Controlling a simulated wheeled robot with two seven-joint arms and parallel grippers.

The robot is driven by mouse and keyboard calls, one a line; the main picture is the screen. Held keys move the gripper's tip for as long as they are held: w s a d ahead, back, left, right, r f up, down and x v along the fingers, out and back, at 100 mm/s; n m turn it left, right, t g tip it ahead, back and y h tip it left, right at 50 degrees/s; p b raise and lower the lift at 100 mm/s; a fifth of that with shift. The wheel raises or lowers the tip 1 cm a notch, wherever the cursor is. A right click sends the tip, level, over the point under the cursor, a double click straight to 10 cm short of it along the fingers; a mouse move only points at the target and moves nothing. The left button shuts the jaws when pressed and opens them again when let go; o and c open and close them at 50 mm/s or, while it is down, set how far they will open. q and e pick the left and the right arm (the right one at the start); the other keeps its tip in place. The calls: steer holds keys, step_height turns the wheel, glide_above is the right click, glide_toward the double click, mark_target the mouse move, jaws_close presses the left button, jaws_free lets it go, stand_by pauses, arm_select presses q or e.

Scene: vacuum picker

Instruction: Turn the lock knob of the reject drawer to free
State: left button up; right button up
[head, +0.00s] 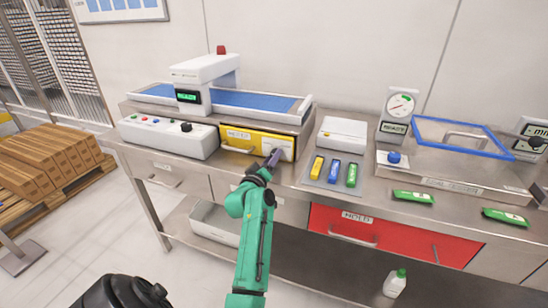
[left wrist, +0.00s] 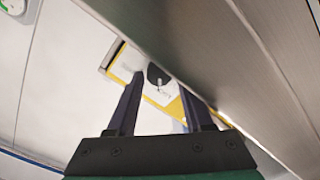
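The reject drawer (head: 238,137) has a yellow front with a white label, under the blue-belted conveyor. Its lock knob is hard to make out in the head view, beside my fingertips at the drawer's right end. In the left wrist view the dark knob (left wrist: 156,74), with a small pale metal part below it, shows between and beyond my two fingers. My left gripper (head: 275,156) is in front of the drawer's right end; in the left wrist view its fingers (left wrist: 163,100) are apart with nothing between them. I cannot tell whether they touch the knob. My right gripper is not in view.
A white control box (head: 168,138) stands left of the drawer. A white box (head: 341,134) and a tray with colored packs (head: 334,172) are to the right. The steel counter edge runs close under my left gripper. A red hold drawer (head: 395,238) is lower right.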

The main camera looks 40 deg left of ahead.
arm_select(q)
steer(key=c, duration=0.5)
jaws_close()
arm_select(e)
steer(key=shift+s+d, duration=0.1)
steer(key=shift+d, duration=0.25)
